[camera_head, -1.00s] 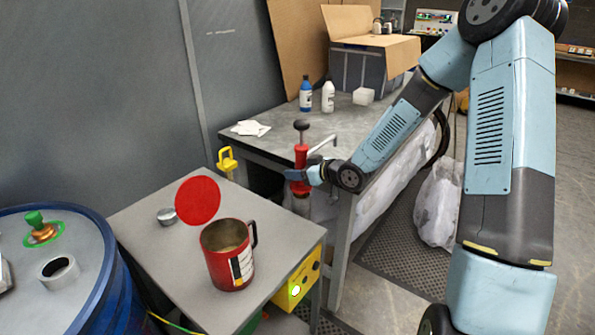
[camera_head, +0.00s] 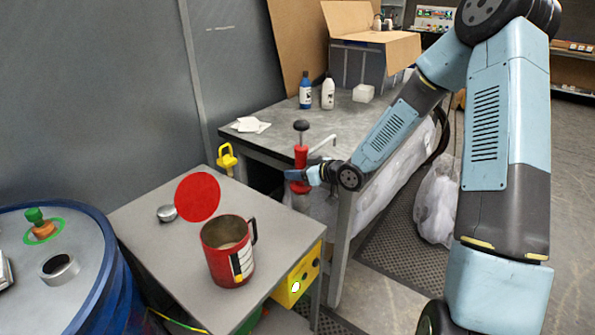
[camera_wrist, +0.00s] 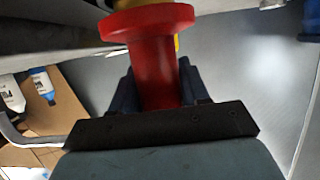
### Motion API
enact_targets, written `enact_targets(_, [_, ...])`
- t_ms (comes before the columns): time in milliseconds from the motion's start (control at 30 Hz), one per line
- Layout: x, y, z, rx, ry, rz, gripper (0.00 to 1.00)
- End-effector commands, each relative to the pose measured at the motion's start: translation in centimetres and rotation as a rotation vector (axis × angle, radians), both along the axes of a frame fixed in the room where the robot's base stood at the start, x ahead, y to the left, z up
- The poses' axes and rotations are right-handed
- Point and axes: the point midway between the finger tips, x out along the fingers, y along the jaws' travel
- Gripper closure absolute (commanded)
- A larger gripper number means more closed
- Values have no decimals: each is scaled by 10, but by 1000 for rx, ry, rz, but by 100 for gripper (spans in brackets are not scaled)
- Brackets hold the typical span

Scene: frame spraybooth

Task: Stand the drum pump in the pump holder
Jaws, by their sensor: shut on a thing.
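The drum pump (camera_head: 301,157) is red with a black knob on top and a thin pale spout or handle reaching to the right. It looks about upright in the head view. My gripper (camera_head: 297,175) is shut on its red body beside the grey workbench. In the wrist view the red body (camera_wrist: 157,75) stands between my dark fingers, its wide red flange at the top of the picture. The pump's lower end is hidden or hard to make out. I cannot tell for sure which thing is the pump holder; a yellow bracket (camera_head: 228,160) stands behind the small table.
The small grey table (camera_head: 150,240) bears a red mug (camera_head: 229,262), a red disc (camera_head: 198,197) and a metal lid (camera_head: 167,213). A yellow box (camera_head: 297,280) hangs under its edge. A blue drum (camera_head: 100,255) is at left. The workbench (camera_head: 285,125) holds bottles and a carton.

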Motion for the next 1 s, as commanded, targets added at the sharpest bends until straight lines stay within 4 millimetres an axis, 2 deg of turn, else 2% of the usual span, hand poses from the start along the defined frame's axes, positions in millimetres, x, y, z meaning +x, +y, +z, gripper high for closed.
enact_targets(1000, [1, 1, -11, 1, -5, 1, 100])
